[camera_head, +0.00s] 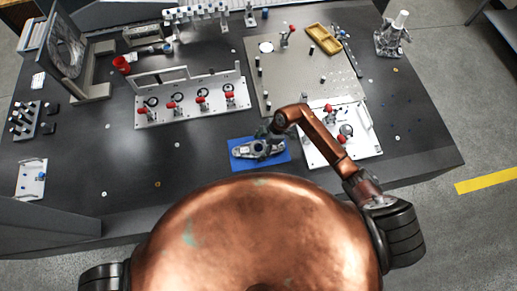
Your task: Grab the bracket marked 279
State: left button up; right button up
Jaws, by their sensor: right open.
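A grey metal part (244,150), which looks like a bracket, lies on a blue mat (280,156) near the front middle of the table. No number can be read on it at this size. My right gripper (263,140) reaches in from the right, open, over the right part of the mat. It is at or just above the right end of the grey part and partly hides it. I cannot tell whether they touch. My left gripper is not in view.
A white fixture plate (362,150) with red-knobbed clamps lies under my right forearm. A long white clamp fixture (190,110) stands behind the mat to the left. A large grey plate (290,80) lies behind. The dark table (120,165) is mostly clear at front left.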

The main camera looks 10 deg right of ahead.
jog(key=shift+w+a+f, duration=0.1)
jog(key=shift+a+f, duration=0.2)
jog(key=shift+f, duration=0.2)
jog(key=shift+c, duration=0.4)
jog(key=c, duration=1.6)
jog(key=shift+r, duration=0.1)
jog(key=shift+c, duration=0.3)
jog(key=shift+r, duration=0.1)
